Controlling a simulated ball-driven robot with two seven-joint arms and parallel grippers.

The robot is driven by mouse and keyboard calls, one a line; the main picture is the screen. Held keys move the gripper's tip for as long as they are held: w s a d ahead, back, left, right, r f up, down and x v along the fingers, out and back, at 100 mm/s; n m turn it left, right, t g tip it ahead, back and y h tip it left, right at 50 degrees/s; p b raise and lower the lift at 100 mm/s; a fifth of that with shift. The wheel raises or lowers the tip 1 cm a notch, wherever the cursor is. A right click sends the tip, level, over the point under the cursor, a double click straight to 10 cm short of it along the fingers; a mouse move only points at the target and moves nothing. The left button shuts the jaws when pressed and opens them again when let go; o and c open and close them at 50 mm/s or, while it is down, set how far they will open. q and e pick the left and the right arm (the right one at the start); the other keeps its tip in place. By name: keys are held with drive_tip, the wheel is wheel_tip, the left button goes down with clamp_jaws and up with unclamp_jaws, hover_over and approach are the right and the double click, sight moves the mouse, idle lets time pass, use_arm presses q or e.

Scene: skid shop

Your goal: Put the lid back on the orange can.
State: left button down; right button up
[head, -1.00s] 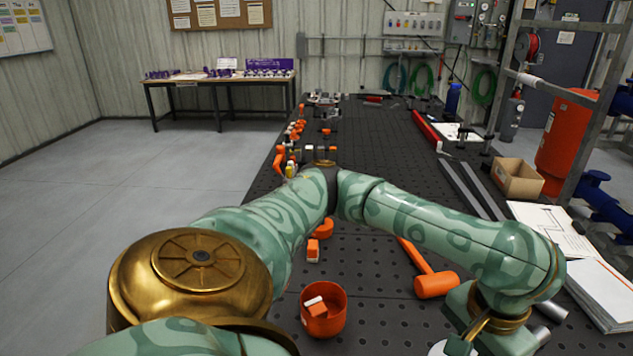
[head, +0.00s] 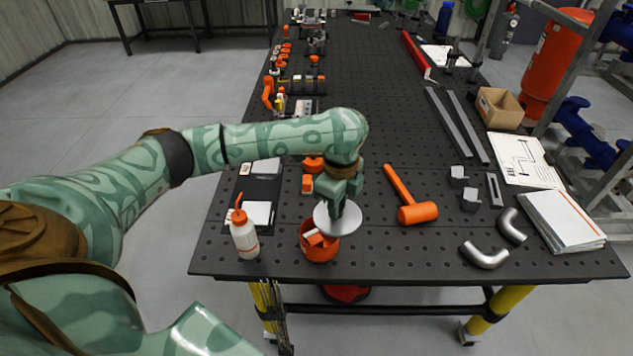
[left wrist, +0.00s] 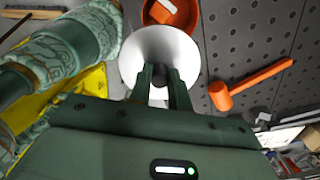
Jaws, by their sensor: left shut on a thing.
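The orange can (head: 320,252) stands open near the table's front edge, with an orange and white block (head: 314,237) inside. It also shows at the top of the left wrist view (left wrist: 153,17). My left gripper (head: 338,208) is shut on the dark knob of the round pale lid (head: 346,222). In the left wrist view the lid (left wrist: 140,48) spreads out beyond the fingers (left wrist: 160,78). In the head view the lid overlaps the right part of the can's mouth and looks tilted; I cannot tell whether it touches the rim. My right gripper is not in view.
A white bottle with an orange cap (head: 243,235) stands left of the can. An orange mallet (head: 415,212) lies to the right, with metal elbow pipes (head: 484,256) beyond. Orange fittings (head: 312,165) lie behind the gripper. The perforated table (head: 400,258) is bare between can and elbows.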

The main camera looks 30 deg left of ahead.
sight(320, 203)
use_arm(q)
drive_tip(key=a+m+p, duration=0.1)
drive_tip(key=m, duration=0.2)
drive_tip(key=a+f+m+p, duration=0.1)
drive_tip(key=m+p, duration=0.1)
drive_tip(key=m, duration=0.1)
drive_tip(key=w+a+m+p, duration=0.1)
drive_tip(key=a+m, duration=0.1)
drive_tip(key=shift+f+m, duration=0.4)
drive_tip(key=shift+a+f+m+p, duration=0.45)
drive_tip(key=shift+m+p, duration=0.05)
drive_tip(key=shift+m, duration=0.4)
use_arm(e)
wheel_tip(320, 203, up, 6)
use_arm(q)
drive_tip(key=shift+f+b, duration=0.3)
wheel_tip(320, 203, down, 4)
drive_tip(key=b, duration=0.5)
drive_tip(key=shift+f, duration=0.1)
drive_tip(key=shift+f+b, duration=0.4)
drive_tip(key=shift+f, duration=0.45)
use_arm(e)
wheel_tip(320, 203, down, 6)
use_arm(q)
drive_tip(key=shift+p, duration=0.75)
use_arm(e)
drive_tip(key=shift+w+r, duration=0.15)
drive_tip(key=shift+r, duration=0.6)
